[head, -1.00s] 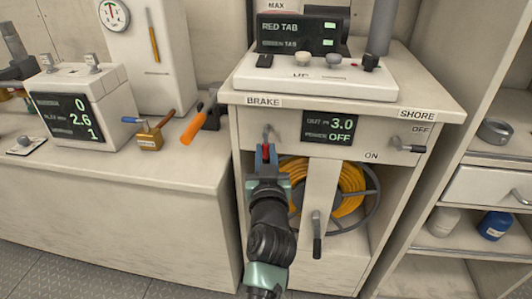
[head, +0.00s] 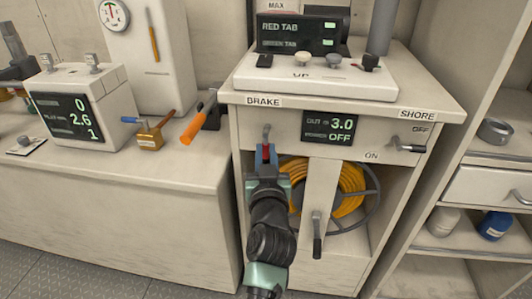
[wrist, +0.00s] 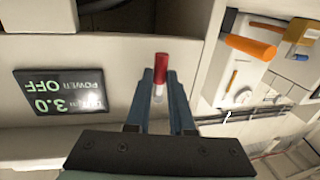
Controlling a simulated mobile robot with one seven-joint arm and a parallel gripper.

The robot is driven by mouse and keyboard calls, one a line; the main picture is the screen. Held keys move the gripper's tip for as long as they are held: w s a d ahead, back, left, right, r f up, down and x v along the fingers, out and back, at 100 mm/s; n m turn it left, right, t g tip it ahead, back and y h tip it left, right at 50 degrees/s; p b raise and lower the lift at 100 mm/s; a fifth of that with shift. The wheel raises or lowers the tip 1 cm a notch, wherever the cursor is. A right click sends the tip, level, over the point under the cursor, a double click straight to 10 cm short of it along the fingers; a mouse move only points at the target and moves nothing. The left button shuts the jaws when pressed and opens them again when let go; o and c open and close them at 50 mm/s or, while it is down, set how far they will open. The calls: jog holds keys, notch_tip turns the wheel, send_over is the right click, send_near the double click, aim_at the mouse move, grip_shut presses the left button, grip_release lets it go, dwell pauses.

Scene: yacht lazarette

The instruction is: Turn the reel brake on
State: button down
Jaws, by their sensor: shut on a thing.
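The reel brake lever (head: 267,133) is on the cabinet front just below the BRAKE label (head: 263,101). Its red tip (wrist: 161,62) shows between my fingers in the wrist view. My gripper (head: 266,154) is shut on the lever's red-tipped handle, which points down in the head view. The fingers (wrist: 160,90) lie on both sides of the handle. The reel (head: 345,190) with orange cable sits in the open bay below. The display (head: 329,126) reads 3.0 and POWER OFF; it also shows upside down in the wrist view (wrist: 60,90).
The SHORE lever (head: 407,146) lies at right between OFF and ON. A crank handle (head: 317,235) hangs on the post right of my arm. An orange-handled tool (head: 195,125) and a brass padlock (head: 150,137) are on the left counter. Shelves (head: 480,245) stand at right.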

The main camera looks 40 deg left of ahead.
dwell(0.4)
jog(key=n, duration=0.2)
jog(key=d+n+b, duration=0.1)
jog(key=n, duration=0.1)
jog(key=shift+w+r+h, duration=0.15)
jog(key=shift+w+h, duration=0.15)
jog(key=shift+w, duration=0.05)
jog(key=n, duration=0.2)
jog(key=d+r+n+h+p, duration=0.1)
jog(key=n, duration=0.1)
jog(key=shift+w+g, duration=0.25)
jog(key=shift+g, duration=0.05)
jog(key=n, duration=0.1)
jog(key=r+n+h+p, duration=0.1)
jog(key=n, duration=0.1)
jog(key=n+p, duration=0.1)
jog(key=shift+w+d+r+n+h, duration=0.2)
jog(key=shift+d+r+n+h, duration=0.1)
jog(key=shift+r, duration=0.05)
jog(key=shift+r+n+t+h+p, duration=0.15)
jog(key=shift+r+n+t+p, duration=0.05)
jog(key=shift+n+p, duration=0.5)
jog(key=shift+r+n+t+h+p, duration=0.2)
jog(key=shift+n+p, duration=0.4)
jog(key=shift+n, duration=0.2)
jog(key=c, duration=0.8)
grip_release()
jog(key=shift+s, duration=0.1)
